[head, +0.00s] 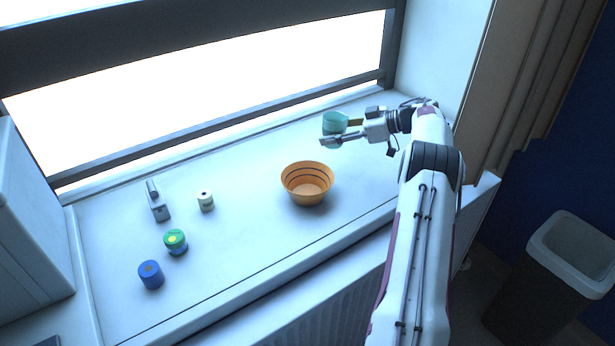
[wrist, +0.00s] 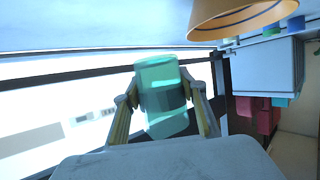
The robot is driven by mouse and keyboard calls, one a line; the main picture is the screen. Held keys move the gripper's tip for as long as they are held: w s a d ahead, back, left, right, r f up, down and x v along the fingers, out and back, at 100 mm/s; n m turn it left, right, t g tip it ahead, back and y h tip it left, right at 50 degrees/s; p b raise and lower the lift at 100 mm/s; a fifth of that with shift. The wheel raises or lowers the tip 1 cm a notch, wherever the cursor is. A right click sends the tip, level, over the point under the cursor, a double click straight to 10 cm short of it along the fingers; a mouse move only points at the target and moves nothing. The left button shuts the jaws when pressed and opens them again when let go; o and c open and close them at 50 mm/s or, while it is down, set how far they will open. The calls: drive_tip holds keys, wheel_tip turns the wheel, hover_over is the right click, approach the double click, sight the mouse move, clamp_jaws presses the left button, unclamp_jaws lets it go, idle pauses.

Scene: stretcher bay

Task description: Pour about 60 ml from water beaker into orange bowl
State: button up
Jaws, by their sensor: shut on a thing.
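A teal, see-through beaker (head: 335,122) is held between the fingers of my gripper (head: 338,132), above the back right of the white sill. In the wrist view the beaker (wrist: 162,95) sits between the two fingers of my gripper (wrist: 168,92), tilted a little in that picture. How much water is in it cannot be told. The orange bowl (head: 303,197) with dark rings stands upright on the sill, left of and nearer than the beaker, and apart from it. Part of the bowl (wrist: 235,18) also shows at the top of the wrist view. No liquid is clearly visible in it.
On the left of the sill stand a blue jar (head: 151,275), a green-topped jar (head: 176,243), a small pale jar (head: 205,201) and a grey device (head: 158,203). The window frame (head: 220,133) runs behind. The sill between the pale jar and bowl is clear.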

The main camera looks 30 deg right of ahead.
wheel_tip(320, 180, down, 9)
drive_tip(key=shift+r, duration=0.1)
idle(0.4)
drive_tip(key=shift+n+h, duration=0.6)
drive_tip(key=r, duration=0.6)
drive_tip(key=shift+s+a+r, duration=0.1)
drive_tip(key=shift+a+r, duration=0.1)
drive_tip(key=shift+a, duration=0.2)
drive_tip(key=shift+s+a+r, duration=0.1)
drive_tip(key=shift+a+r, duration=0.1)
drive_tip(key=shift+s+a+n+h, duration=0.1)
drive_tip(key=shift+a+n+h, duration=0.15)
drive_tip(key=shift+n+h, duration=0.3)
drive_tip(key=shift+s+a+r+n+h, duration=0.1)
drive_tip(key=shift+a+r+n+h, duration=0.2)
drive_tip(key=shift+r, duration=0.15)
drive_tip(key=shift+s+a+r+n+h, duration=0.15)
drive_tip(key=shift+a+r+n, duration=0.1)
drive_tip(key=shift+r, duration=0.2)
drive_tip(key=shift+s+a+f+n+t+h, duration=0.1)
drive_tip(key=shift+a+n+t+h, duration=0.15)
drive_tip(key=shift+n+t+h, duration=0.35)
drive_tip(key=shift+s+a+f+n+t+h, duration=0.1)
drive_tip(key=shift+a+n+t+h, duration=0.15)
drive_tip(key=shift+n+h, duration=0.55)
